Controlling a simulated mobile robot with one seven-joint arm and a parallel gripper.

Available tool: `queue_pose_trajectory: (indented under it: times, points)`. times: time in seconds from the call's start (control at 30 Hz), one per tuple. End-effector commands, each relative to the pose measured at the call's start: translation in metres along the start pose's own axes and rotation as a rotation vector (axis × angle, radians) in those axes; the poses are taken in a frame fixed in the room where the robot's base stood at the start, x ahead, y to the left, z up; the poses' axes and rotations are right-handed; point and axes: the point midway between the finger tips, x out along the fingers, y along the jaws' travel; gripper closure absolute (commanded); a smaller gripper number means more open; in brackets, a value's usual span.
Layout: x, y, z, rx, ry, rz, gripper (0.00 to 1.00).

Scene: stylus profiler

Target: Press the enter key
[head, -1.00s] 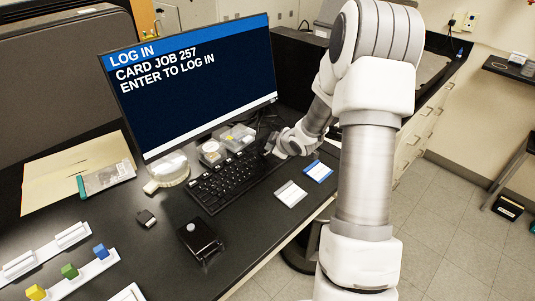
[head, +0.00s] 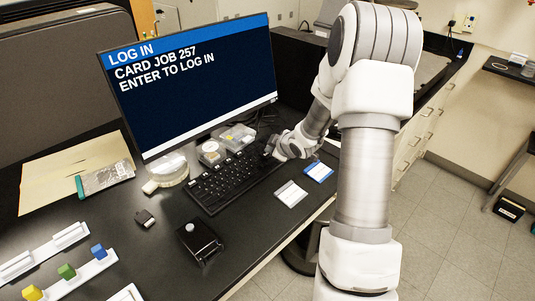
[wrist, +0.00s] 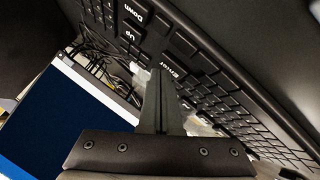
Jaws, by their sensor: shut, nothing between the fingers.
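The black keyboard (head: 222,187) lies on the dark bench in front of the monitor. The wrist view shows its keys close up, with the Enter key (wrist: 176,68) labelled in white near the middle. My gripper (wrist: 160,76) is shut and empty, its fingertips at the near edge of the Enter key in that view. I cannot tell whether they touch it. In the head view my gripper (head: 269,150) is over the right end of the keyboard. The monitor (head: 190,85) reads "LOG IN, CARD JOB 257, ENTER TO LOG IN".
A white card (head: 291,194) and a blue card (head: 319,171) lie right of the keyboard. Small clear boxes (head: 237,137) stand behind it, by the monitor base. A black device (head: 200,240) and a small dark item (head: 145,217) lie in front.

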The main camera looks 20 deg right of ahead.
Motion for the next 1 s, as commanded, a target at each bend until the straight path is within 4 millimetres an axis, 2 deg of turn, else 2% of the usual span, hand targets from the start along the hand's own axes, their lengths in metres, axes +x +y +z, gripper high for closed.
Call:
queue_pose_trajectory:
  times: [0.47, 0.8, 1.0]
  points:
    - [0.001, -0.001, 0.001, 0.0, -0.001, -0.001, 1.0]
    - [-0.01, 0.007, -0.007, 0.0, -0.001, 0.0, 1.0]
    - [-0.01, 0.007, -0.006, 0.0, -0.001, -0.001, 1.0]
